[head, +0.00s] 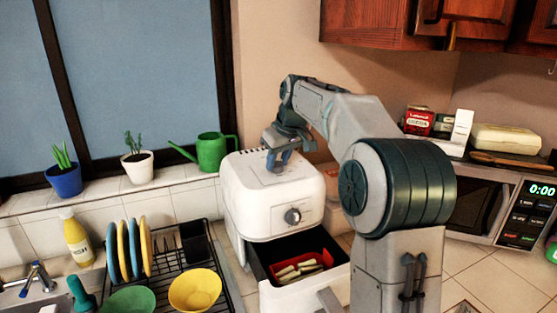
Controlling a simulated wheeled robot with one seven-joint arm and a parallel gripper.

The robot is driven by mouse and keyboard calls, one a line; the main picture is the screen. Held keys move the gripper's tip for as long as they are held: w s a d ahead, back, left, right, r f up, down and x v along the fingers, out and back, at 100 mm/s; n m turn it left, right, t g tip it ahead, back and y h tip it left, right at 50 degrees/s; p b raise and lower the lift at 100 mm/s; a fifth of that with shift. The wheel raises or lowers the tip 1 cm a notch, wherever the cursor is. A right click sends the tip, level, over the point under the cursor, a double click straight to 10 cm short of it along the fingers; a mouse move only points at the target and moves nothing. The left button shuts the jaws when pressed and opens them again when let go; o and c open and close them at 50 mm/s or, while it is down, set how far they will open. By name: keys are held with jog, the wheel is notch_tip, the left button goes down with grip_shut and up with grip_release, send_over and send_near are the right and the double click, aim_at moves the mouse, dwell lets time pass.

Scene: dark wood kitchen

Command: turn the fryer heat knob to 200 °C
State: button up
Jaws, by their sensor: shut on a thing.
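The white fryer (262,212) stands on the counter, with its drawer (318,291) pulled open at the front. My gripper (279,164) reaches down from above onto the fryer's top face. It is shut on a small knob there, which the fingers mostly hide. No dial marks or temperature setting can be read. A round grey knob (293,216) shows on the fryer's front, below and clear of my gripper.
The open drawer holds a red basket (309,257) with pale food pieces. A dish rack (175,268) with plates and bowls stands at left. A green watering can (211,152) is on the ledge behind. A microwave (484,204) stands at right.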

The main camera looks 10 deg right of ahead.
jog(key=m, duration=0.2)
jog(key=m+h, duration=0.1)
jog(key=m+h+p, duration=0.1)
jog(key=m, duration=0.1)
jog(key=shift+a+r+m+t, duration=0.1)
jog(key=shift+a+m+t, duration=0.15)
jog(key=shift+m+t, duration=0.05)
jog(key=m+h+p, duration=0.1)
jog(key=m+h, duration=0.1)
jog(key=m, duration=0.3)
jog(key=shift+a+m, duration=0.15)
jog(key=shift+m, duration=0.15)
jog(key=m+g+h+p, duration=0.1)
jog(key=m, duration=0.1)
jog(key=m+g+p, duration=0.1)
jog(key=m, duration=0.2)
jog(key=shift+w+h+p, duration=0.15)
jog(key=shift+h+p, duration=0.2)
jog(key=shift+h, duration=0.05)
jog(key=shift+w+a+m+g+p, duration=0.1)
jog(key=shift+m+g+p, duration=0.4)
jog(key=shift+m, duration=0.65)
jog(key=shift+m+g+p, duration=0.3)
jog(key=shift+m+p, duration=0.3)
jog(key=shift+m, duration=0.55)
jog(key=shift+h, duration=0.3)
jog(key=o, duration=1)
jog(key=shift+c, duration=0.2)
